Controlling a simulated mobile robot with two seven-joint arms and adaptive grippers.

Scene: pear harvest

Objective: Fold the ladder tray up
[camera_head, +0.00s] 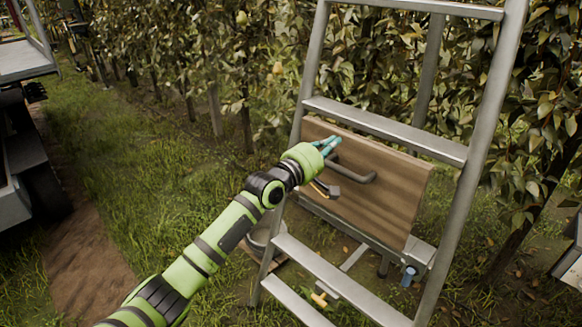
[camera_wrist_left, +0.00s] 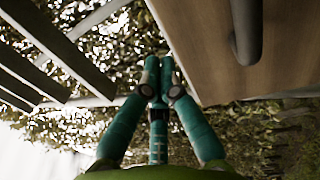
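The ladder tray (camera_head: 395,205) is a brown wooden board with a curved grey handle (camera_head: 358,177). It stands steeply tilted, close to upright, between the rails of the metal ladder (camera_head: 468,170). The board (camera_wrist_left: 295,60) and handle (camera_wrist_left: 247,30) also fill the upper right of the left wrist view. My left gripper (camera_head: 331,144) has teal fingers and is near the board's upper left, above the handle. In the left wrist view the fingers (camera_wrist_left: 160,72) are drawn together with nothing visible between them, left of the board. Contact with the board cannot be told. My right gripper is not in view.
A small dark tool (camera_head: 325,188) is by the board's left side. A bucket (camera_head: 263,236) stands behind the ladder's lower left. Pear trees (camera_head: 245,90) line the back. A vehicle (camera_head: 25,150) is at far left, with open grass (camera_head: 150,190) between.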

